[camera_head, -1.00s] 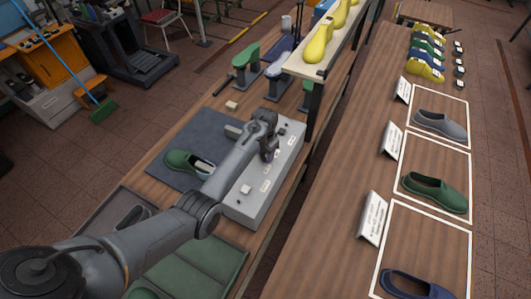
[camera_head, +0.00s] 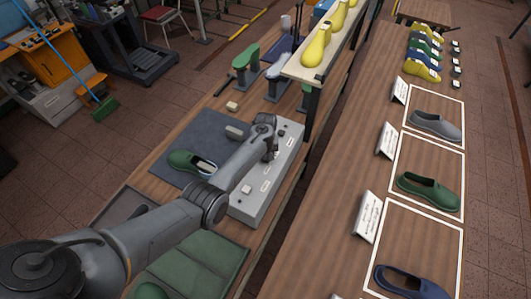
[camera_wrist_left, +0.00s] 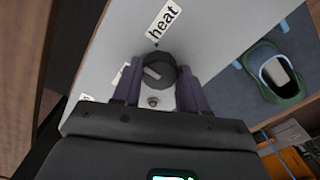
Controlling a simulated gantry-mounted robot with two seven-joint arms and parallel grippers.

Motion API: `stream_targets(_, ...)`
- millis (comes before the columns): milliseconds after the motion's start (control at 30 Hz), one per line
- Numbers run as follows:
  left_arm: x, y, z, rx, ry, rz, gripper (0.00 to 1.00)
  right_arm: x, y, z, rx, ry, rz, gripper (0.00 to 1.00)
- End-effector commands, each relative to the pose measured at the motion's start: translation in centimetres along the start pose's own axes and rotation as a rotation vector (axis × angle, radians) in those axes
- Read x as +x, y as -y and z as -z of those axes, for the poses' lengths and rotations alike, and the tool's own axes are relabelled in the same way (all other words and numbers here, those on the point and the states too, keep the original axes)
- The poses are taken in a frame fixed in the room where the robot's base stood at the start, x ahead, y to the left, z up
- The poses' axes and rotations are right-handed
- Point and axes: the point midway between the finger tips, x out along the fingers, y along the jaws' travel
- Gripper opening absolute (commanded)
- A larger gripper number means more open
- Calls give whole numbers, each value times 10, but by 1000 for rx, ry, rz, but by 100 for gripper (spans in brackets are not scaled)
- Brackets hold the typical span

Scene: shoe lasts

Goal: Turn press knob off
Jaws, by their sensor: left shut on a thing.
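The grey control box (camera_head: 248,207) stands on the workbench in the head view, with small controls and labels on its top. My left gripper (camera_head: 274,155) is down at the far part of this top; the arm hides part of the box. In the left wrist view a dark round knob (camera_wrist_left: 158,72) with a light pointer mark sits between the two fingers of my left gripper (camera_wrist_left: 160,88), which is shut on it. A label reading "heat" (camera_wrist_left: 164,20) lies just beyond the knob. Another label (camera_wrist_left: 121,78) is partly hidden by a finger. My right gripper is not in view.
A green shoe (camera_head: 186,161) lies on the dark mat (camera_head: 205,130) left of the box. A shelf post (camera_head: 313,108) rises close beyond the gripper, under a shelf (camera_head: 304,72) of yellow lasts. Shoes in white frames stand on the right table (camera_head: 345,150).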

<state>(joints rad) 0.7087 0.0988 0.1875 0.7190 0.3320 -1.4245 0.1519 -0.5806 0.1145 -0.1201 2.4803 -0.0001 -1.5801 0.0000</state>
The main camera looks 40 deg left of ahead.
Motion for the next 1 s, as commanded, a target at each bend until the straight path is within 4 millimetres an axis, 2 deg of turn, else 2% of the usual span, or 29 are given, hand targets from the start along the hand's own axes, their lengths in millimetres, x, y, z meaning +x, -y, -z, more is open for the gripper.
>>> stream_targets(600, 1, -1, 0, -561, -1, 0, 12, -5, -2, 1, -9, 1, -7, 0)
stream_targets(1000, 2, -1, 0, -763, -2, 0, 12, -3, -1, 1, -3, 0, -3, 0)
